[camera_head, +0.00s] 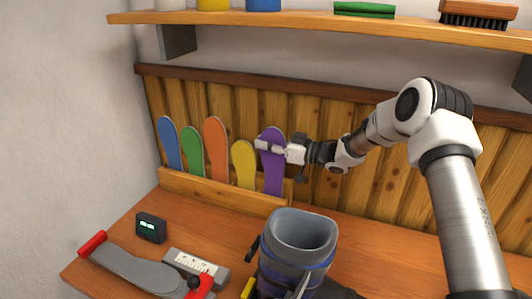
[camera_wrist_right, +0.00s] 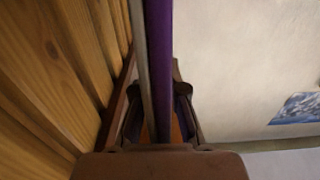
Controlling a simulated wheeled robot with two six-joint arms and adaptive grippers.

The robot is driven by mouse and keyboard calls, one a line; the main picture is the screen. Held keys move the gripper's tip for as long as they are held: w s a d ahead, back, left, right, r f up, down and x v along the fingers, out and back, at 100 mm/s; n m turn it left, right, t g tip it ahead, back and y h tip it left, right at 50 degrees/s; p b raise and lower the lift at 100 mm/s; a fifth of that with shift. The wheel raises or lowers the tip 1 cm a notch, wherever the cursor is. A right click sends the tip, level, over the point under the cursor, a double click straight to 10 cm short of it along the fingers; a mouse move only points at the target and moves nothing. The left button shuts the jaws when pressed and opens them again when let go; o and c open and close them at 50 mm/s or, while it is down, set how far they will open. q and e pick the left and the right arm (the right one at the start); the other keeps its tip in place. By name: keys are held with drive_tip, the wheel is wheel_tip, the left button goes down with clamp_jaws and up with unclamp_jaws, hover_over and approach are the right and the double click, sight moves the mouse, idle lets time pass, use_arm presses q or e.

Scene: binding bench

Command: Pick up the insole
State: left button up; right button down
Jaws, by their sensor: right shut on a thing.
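Several insoles stand upright in a row against the wooden back panel: blue (camera_head: 169,143), green (camera_head: 193,152), orange (camera_head: 216,150), yellow (camera_head: 243,165) and purple (camera_head: 272,175). My right gripper (camera_head: 268,148) is at the upper part of the purple insole, shut on it. In the right wrist view the purple insole (camera_wrist_right: 158,60) shows edge-on between the fingers of the right gripper (camera_wrist_right: 158,125). The purple insole's lower end is at the wooden rack (camera_head: 225,192); I cannot tell if it touches. My left gripper is not in view.
A grey boot (camera_head: 300,232) stands on the bench in front of the rack. A small dark timer (camera_head: 151,227), a grey box with a dial (camera_head: 195,266) and a grey tool with red ends (camera_head: 135,268) lie at left. A shelf (camera_head: 330,27) runs above.

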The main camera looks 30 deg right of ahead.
drive_tip(key=r, duration=0.6)
drive_tip(key=r+b, duration=0.1)
drive_tip(key=r, duration=0.3)
drive_tip(key=shift+s+d, duration=0.2)
drive_tip(key=shift+s, duration=0.05)
drive_tip(key=v, duration=1.7)
drive_tip(key=shift+s+p, duration=0.15)
drive_tip(key=shift+p, duration=0.15)
drive_tip(key=shift+d, duration=0.1)
